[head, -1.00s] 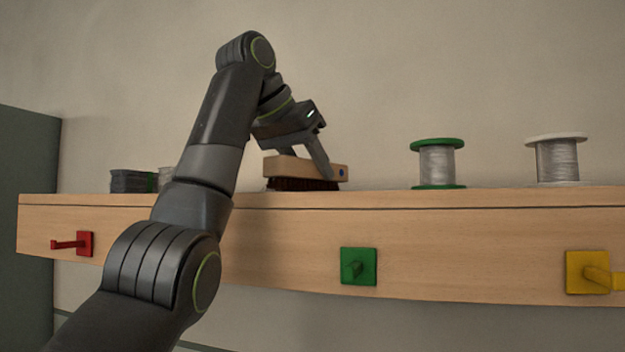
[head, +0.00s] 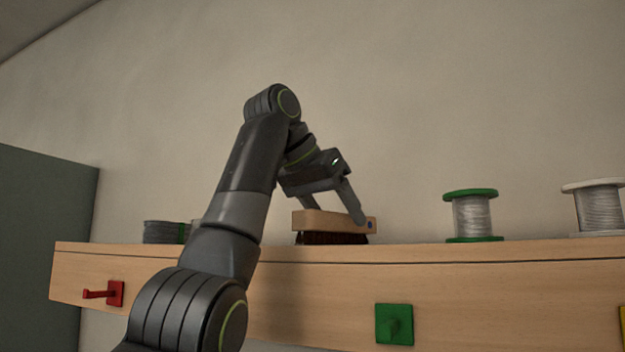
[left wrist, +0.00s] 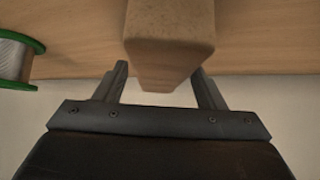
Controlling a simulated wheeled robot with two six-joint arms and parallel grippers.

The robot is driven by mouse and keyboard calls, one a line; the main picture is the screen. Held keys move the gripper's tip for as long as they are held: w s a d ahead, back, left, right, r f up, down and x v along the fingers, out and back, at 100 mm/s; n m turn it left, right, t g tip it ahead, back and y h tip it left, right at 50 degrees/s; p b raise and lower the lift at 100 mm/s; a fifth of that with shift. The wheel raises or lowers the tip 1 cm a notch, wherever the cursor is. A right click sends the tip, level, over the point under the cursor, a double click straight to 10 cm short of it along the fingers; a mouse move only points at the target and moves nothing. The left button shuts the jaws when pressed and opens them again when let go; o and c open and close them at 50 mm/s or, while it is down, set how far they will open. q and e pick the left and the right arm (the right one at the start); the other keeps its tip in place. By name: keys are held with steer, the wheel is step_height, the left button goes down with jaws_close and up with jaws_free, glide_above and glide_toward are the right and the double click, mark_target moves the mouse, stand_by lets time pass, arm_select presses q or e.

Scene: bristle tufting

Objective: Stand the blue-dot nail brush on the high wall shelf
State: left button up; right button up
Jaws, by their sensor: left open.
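The nail brush (head: 335,223) has a pale wooden back, dark bristles pointing down and a blue dot at its right end. It stands upright on its bristles on the high wall shelf (head: 500,257). My left gripper (head: 335,214) is at the brush, with its fingers reaching down to the wooden back. In the left wrist view the brush back (left wrist: 170,45) lies between the two open fingers (left wrist: 160,82), with a gap visible on at least the left side. Whether a finger touches it is hard to tell. My right gripper is not in view.
A green spool (head: 471,215) and a white spool (head: 598,208) of wire stand right of the brush. A grey coil (head: 165,232) lies to the left. Shelf between brush and green spool is clear.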

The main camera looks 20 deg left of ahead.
arm_select(q)
steer(key=v, duration=1.1)
steer(key=shift+s+p, duration=0.1)
steer(key=shift+p, duration=0.25)
